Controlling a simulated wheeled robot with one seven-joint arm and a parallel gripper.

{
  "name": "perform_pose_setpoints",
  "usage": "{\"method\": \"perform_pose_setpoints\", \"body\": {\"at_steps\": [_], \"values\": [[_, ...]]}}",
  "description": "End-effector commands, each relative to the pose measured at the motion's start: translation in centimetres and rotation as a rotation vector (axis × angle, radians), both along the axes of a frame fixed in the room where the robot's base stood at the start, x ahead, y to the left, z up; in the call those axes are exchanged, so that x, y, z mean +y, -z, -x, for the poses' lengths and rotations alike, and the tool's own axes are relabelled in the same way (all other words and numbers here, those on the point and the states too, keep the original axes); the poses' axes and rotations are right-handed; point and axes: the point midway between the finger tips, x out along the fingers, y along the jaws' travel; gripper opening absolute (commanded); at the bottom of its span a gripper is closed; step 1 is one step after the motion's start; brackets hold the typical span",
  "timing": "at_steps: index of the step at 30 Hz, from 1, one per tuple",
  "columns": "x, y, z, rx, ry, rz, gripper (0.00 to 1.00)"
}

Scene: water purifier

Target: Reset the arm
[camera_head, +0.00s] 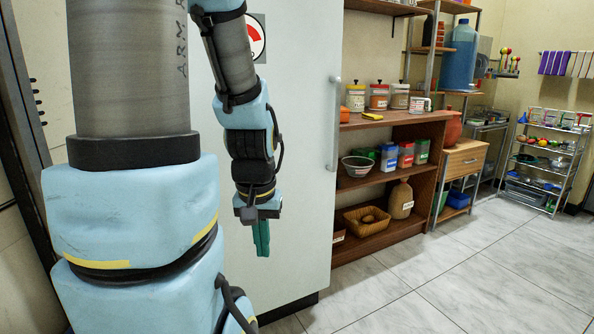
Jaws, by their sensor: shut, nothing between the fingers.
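My arm fills the left of the head view, with its light blue links and grey tubes. My gripper (261,240) hangs at the arm's end, pointing down. Its green fingers are shut together with nothing between them. It hangs in front of a tall pale cabinet door (305,130) and touches nothing that I can see.
A wooden shelf unit (385,240) with jars, cans, a bowl (357,166) and a basket (366,220) stands right of the door. A blue water jug (461,58) is high behind it. A metal rack (545,160) stands far right. The tiled floor (500,270) is clear.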

Motion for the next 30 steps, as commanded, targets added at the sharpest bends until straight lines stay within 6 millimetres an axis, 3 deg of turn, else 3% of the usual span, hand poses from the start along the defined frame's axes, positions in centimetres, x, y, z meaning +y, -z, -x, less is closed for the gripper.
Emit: {"method": "perform_pose_setpoints", "body": {"at_steps": [1,8,18,24,30], "values": [[0.0,-2.1,0.0,0.000,0.000,0.000,0.00],[-0.1,-7.7,-0.1,-0.002,0.001,0.001,0.00],[-0.1,-17.8,-0.1,-0.002,0.001,0.002,0.00],[-0.1,-20.8,-0.1,-0.003,0.001,0.002,0.00],[-0.1,-21.2,-0.1,-0.003,0.001,0.002,0.00]]}}
